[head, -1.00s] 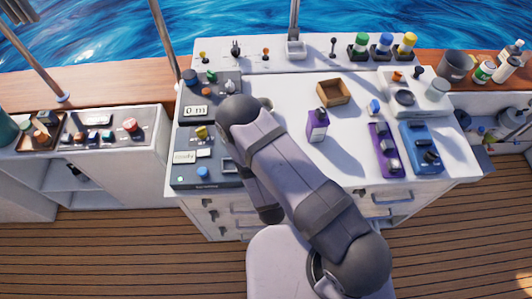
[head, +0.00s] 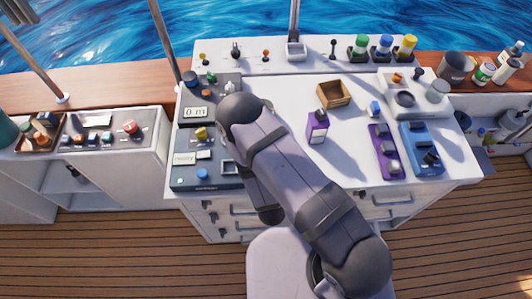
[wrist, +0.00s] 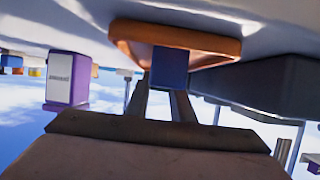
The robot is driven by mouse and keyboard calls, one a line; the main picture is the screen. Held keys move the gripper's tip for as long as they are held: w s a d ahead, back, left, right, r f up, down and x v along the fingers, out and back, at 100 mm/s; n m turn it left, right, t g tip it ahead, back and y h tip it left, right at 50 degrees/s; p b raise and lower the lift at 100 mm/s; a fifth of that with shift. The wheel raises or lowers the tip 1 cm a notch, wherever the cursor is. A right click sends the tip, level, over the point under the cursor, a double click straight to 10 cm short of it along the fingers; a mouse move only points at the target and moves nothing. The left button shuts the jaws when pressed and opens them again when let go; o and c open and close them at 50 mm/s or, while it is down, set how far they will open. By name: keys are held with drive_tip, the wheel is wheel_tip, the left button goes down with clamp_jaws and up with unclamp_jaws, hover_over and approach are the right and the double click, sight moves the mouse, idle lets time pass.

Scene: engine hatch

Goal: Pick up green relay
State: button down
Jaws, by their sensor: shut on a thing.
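In the wrist view, my gripper (wrist: 160,104) reaches away from the camera, with its two fingers at a blue block (wrist: 170,68). The block sits against an orange-brown, rounded dish-like part (wrist: 176,42). The fingers appear shut on the block. I cannot make out any green on it. In the head view my arm hides the gripper and what it holds. A small green piece (head: 211,78) shows on the dark upper-left panel, beyond the arm; I cannot tell if it is the green relay.
An open wooden box (head: 333,95), a purple module (head: 384,151) and a blue module (head: 422,148) stand farther right.

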wheel_tip(320, 180, up, 6)
drive_tip(key=shift+r+b, duration=0.2)
drive_tip(key=shift+b, duration=0.5)
drive_tip(key=shift+r+p, duration=0.45)
drive_tip(key=shift+r, duration=0.9)
